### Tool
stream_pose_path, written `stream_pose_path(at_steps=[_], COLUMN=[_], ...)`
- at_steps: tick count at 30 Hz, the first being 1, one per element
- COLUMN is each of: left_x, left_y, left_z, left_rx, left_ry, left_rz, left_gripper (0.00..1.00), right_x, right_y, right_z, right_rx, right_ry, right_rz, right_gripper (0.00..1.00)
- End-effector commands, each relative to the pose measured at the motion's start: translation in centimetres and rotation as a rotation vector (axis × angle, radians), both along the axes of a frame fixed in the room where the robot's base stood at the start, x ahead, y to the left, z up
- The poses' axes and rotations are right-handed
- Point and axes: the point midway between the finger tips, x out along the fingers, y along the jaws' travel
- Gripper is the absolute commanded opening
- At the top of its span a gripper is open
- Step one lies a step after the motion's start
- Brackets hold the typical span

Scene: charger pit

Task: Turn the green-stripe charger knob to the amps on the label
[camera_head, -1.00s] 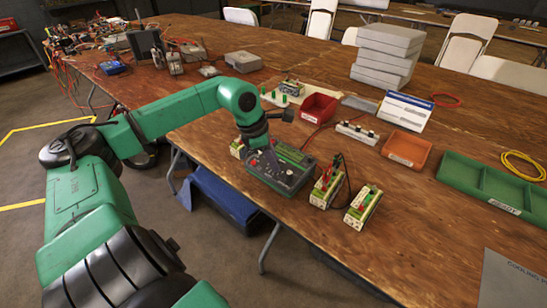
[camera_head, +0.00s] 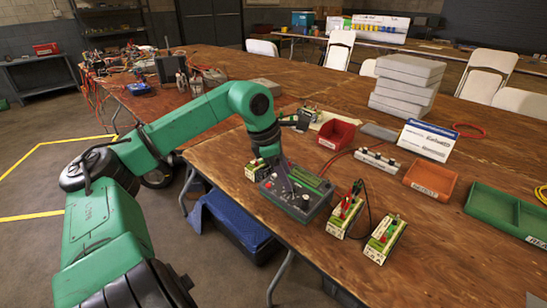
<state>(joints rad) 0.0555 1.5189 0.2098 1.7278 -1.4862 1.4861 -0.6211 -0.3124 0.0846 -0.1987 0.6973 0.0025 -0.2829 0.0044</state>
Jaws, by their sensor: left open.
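My left gripper (camera_head: 287,182) points down over the left part of the charger's panel. It is open, and its fingers are small and dark against the panel. I cannot tell whether they touch a knob. The knob's pointer and scale are too small to read. My right gripper is not in view.
A blue-and-white card (camera_head: 428,140) stands behind, its text unreadable. A red bin (camera_head: 336,135), an orange bin (camera_head: 430,181) and a green tray (camera_head: 497,215) lie behind and right. Grey boxes (camera_head: 405,88) are stacked farther back. The right front tabletop is mostly clear.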

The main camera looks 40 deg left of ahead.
Motion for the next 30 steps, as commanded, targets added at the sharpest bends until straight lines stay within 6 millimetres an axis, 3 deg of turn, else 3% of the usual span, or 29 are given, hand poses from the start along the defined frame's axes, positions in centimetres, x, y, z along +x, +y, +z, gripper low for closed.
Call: stream_pose_path(at_steps=[2,6,12,30], left_x=[-0.7,-2.1,-3.4,-3.6], left_y=[0.4,1.0,1.6,1.6], left_z=[2.1,6.4,10.0,10.4], left_rx=[0.000,0.003,0.001,0.000], left_ry=[-0.009,-0.008,-0.004,-0.003], left_rz=[0.002,0.002,0.001,-0.001], left_gripper=[0.57,0.57,0.57,0.57], right_x=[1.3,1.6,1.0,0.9], right_y=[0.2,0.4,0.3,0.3], right_z=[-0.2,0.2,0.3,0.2], right_rx=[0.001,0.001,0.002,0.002], right_ry=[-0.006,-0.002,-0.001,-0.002], right_rz=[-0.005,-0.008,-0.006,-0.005], right_gripper=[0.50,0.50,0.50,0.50])
